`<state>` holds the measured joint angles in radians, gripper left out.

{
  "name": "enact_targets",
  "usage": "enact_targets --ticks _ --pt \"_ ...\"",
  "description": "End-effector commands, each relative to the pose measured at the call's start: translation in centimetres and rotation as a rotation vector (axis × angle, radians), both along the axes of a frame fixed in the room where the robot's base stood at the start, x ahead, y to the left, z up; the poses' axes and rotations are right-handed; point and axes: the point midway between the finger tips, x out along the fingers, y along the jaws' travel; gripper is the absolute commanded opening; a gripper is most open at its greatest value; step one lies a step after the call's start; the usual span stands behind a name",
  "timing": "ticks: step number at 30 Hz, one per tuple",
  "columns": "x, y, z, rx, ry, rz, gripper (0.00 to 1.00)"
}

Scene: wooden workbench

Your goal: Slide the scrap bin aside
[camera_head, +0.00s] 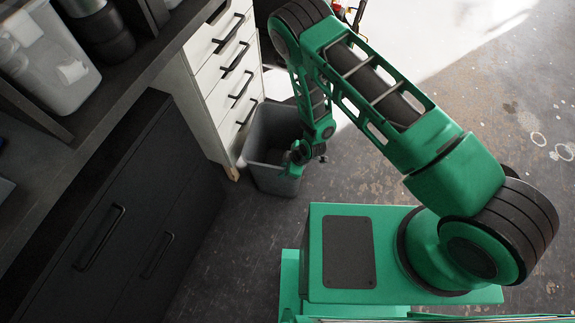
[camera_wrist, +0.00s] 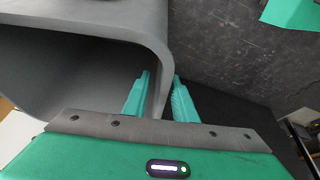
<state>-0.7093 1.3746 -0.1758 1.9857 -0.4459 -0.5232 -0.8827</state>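The scrap bin (camera_head: 270,184) is a grey, open-topped bin standing upright on the floor beside the white drawer unit. In the head view my gripper (camera_head: 295,158) is at the bin's right rim, partly hidden by my own arm. In the wrist view the bin (camera_wrist: 95,75) fills the upper left, with its rim curving down between my two teal fingers (camera_wrist: 160,88). One finger is inside the bin and the other outside. The fingers stand apart, with a narrow dark gap between the rim and the outer finger. Firm contact is not visible.
The white drawer unit (camera_head: 222,75) stands directly behind and left of the bin. Dark cabinets (camera_head: 120,215) with handles line the left.

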Motion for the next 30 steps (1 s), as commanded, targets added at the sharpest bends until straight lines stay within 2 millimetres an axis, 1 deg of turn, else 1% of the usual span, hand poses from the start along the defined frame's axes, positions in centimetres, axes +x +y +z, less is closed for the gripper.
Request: enact_targets --ticks 1,3,9,14,22,23,24,26,30 --pt "0.0 0.3 -0.9 -0.001 0.001 0.001 0.25" --pt "0.2 0.7 -1.8 0.000 0.000 0.001 0.25" --pt "0.4 1.4 -3.7 0.000 -0.001 0.001 0.25" --pt "0.5 1.7 -4.2 0.000 -0.001 -0.001 0.25" --pt "0.5 1.7 -4.3 0.000 -0.001 -0.001 0.25" --pt "0.5 1.7 -4.3 0.000 -0.001 -0.001 0.23" --pt "0.5 1.7 -4.3 0.000 -0.001 -0.001 0.13" --pt "0.5 1.7 -4.3 0.000 -0.001 -0.001 0.00" --pt "0.5 1.7 -4.3 0.000 -0.001 -0.001 0.00"
